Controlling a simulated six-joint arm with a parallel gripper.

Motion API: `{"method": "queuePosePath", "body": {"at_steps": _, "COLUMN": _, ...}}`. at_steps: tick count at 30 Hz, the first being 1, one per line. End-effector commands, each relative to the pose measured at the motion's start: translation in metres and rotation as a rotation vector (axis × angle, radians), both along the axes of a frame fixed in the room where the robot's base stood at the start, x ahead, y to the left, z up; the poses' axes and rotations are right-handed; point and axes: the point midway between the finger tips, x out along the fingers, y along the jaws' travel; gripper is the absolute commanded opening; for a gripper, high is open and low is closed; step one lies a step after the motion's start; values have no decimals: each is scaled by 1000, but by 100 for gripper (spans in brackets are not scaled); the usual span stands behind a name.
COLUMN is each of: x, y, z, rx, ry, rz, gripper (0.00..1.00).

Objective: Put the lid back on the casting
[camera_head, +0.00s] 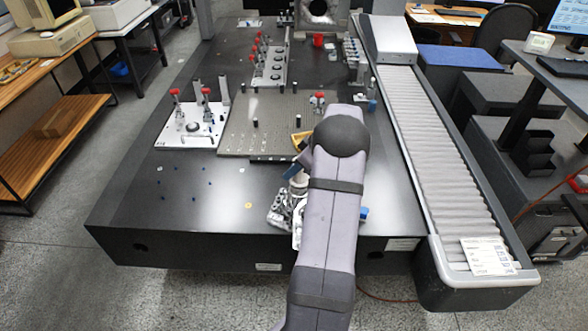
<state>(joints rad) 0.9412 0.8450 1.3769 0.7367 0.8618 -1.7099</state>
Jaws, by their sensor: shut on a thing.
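The casting (279,213) is a silvery metal part on the black table near its front edge, partly hidden by my arm. My gripper (298,182) is directly above and beside it, mostly hidden behind my grey arm. It is shut on a small silvery part that appears to be the lid; the fingertips and the lid's outline are too small and covered to make out. I cannot tell whether the lid touches the casting.
A perforated plate (240,136) lies behind, with a yellow-edged piece (300,138) at its front. A white fixture plate with red-knobbed clamps (190,138) stands left. A roller conveyor (430,130) runs along the right. The table's front left is mostly clear, with small blue pieces.

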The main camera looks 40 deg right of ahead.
Motion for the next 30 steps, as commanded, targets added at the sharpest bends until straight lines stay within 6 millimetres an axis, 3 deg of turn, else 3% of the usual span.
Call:
{"method": "queuePosePath", "body": {"at_steps": 27, "x": 0, "y": 0, "z": 0, "rx": -1, "ry": 0, "rz": -1, "gripper": 10}}
{"method": "queuePosePath", "body": {"at_steps": 28, "x": 0, "y": 0, "z": 0, "rx": -1, "ry": 0, "rz": -1, "gripper": 36}}
{"method": "queuePosePath", "body": {"at_steps": 30, "x": 0, "y": 0, "z": 0, "rx": 0, "ry": 0, "rz": 0, "gripper": 53}}
